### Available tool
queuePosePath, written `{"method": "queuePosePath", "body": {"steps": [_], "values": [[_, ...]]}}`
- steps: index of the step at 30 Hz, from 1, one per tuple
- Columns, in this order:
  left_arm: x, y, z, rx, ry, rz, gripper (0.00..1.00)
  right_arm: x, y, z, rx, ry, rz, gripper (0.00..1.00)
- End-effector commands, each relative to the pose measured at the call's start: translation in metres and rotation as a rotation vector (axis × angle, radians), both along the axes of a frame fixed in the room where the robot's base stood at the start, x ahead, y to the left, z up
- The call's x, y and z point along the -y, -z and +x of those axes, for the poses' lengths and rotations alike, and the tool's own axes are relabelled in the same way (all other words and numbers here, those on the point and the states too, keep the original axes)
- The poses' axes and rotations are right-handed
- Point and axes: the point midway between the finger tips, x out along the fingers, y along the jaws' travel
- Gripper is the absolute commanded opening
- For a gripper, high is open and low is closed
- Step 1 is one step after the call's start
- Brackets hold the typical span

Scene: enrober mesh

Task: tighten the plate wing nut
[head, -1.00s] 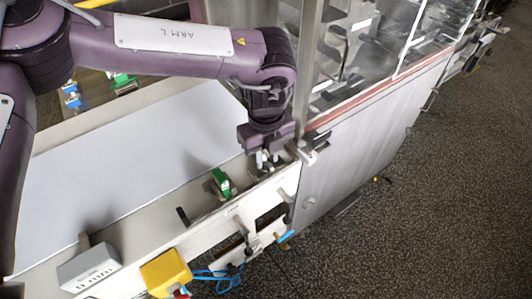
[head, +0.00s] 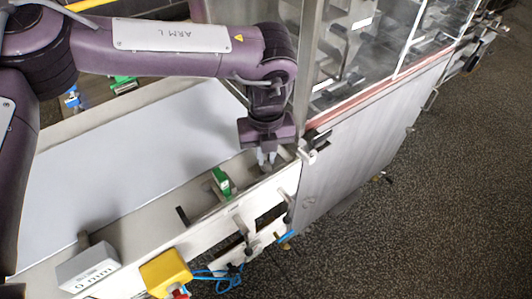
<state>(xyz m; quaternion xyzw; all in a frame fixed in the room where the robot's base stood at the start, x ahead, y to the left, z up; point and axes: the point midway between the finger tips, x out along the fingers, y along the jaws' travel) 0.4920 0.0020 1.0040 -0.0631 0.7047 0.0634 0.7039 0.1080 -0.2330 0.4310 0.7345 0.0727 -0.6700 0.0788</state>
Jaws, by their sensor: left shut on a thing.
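My left gripper (head: 266,160) points straight down at the near rail (head: 215,208) of the conveyor, close to the corner of the glazed cabinet. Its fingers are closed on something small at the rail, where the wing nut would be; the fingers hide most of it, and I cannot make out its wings. A green clamp-like part (head: 221,182) sits on the rail to the left of the gripper, apart from it. My right gripper is not in view.
The glazed cabinet (head: 350,165) stands right of the gripper. Blue hoses (head: 222,283) hang below. A pale belt (head: 130,165) lies behind the rail.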

Motion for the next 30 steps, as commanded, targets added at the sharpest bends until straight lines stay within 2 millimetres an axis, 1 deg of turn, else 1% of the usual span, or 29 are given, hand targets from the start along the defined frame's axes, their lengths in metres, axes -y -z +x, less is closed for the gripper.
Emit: {"method": "queuePosePath", "body": {"steps": [4,9,20,26,30], "values": [[0.0005,-0.0001,0.0002,0.001,0.141,-0.001,0.0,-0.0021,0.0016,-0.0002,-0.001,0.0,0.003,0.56],[0.0005,-0.0003,-0.0002,0.0,0.248,-0.001,0.0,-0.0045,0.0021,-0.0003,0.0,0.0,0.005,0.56],[0.0005,-0.0005,-0.0001,0.0,0.285,-0.001,0.0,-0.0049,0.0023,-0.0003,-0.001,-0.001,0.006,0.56],[0.0003,-0.0004,0.0002,0.001,0.359,0.0,0.0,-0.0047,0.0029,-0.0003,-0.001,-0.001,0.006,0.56],[0.0003,-0.0004,0.0002,0.001,0.445,0.0,0.0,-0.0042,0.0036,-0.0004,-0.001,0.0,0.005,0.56]]}}
